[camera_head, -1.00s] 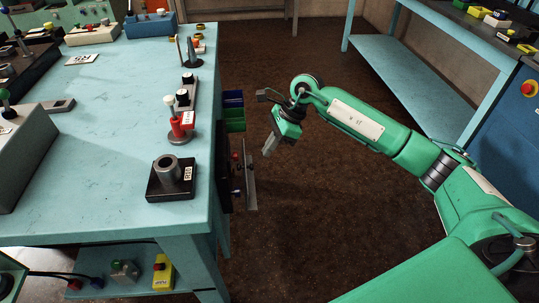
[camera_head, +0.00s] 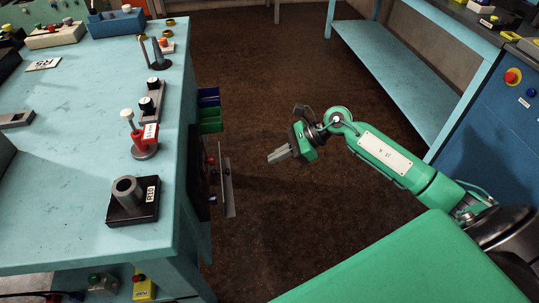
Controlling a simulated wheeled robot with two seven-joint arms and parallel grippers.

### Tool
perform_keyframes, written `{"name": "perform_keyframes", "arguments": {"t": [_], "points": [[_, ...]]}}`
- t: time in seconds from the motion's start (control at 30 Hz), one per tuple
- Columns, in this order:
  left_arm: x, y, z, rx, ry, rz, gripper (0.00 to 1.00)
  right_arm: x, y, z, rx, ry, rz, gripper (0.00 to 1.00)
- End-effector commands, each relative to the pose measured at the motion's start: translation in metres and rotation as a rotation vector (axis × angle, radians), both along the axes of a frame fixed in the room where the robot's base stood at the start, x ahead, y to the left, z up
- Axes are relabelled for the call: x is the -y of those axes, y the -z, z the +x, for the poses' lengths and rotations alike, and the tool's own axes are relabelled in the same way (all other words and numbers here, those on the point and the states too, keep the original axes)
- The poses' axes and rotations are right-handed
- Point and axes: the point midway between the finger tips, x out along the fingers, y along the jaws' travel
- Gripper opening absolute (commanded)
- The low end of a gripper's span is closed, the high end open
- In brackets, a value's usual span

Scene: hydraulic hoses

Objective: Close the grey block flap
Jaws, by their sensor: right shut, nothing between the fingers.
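A thin grey plate (camera_head: 229,188), which looks like the block flap, stands out from the right side of the blue table. Beside it a dark unit with small red and blue knobs (camera_head: 211,168) is fixed to the table's side, partly hidden by the table edge. My right gripper (camera_head: 276,157) is shut and empty, to the right of the plate and apart from it, its fingers pointing left toward the table. I cannot tell how far the flap stands open. My left gripper is not in view.
The blue table (camera_head: 70,160) bears a black block with a grey ring (camera_head: 128,196), a red-based post (camera_head: 143,141) and several fittings. Green and blue bins (camera_head: 210,117) hang on its side. A blue bench (camera_head: 400,70) stands right. The floor between is clear.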

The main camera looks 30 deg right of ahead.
Motion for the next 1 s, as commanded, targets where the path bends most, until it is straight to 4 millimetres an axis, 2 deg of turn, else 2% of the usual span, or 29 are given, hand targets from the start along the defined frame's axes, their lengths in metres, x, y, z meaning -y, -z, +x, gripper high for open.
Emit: {"name": "perform_keyframes", "arguments": {"t": [0.4, 0.53, 0.7, 1.0], "points": [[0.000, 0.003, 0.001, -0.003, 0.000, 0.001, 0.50, -0.066, 0.046, 0.021, -0.001, -0.002, 0.003, 0.00], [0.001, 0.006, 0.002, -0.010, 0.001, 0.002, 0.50, -0.084, 0.039, 0.028, 0.001, -0.002, 0.003, 0.00], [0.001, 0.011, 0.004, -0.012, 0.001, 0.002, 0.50, -0.096, 0.037, 0.032, 0.001, -0.001, 0.001, 0.00], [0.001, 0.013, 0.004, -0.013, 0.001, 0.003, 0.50, -0.099, 0.038, 0.033, -0.002, -0.001, 0.000, 0.00]]}}
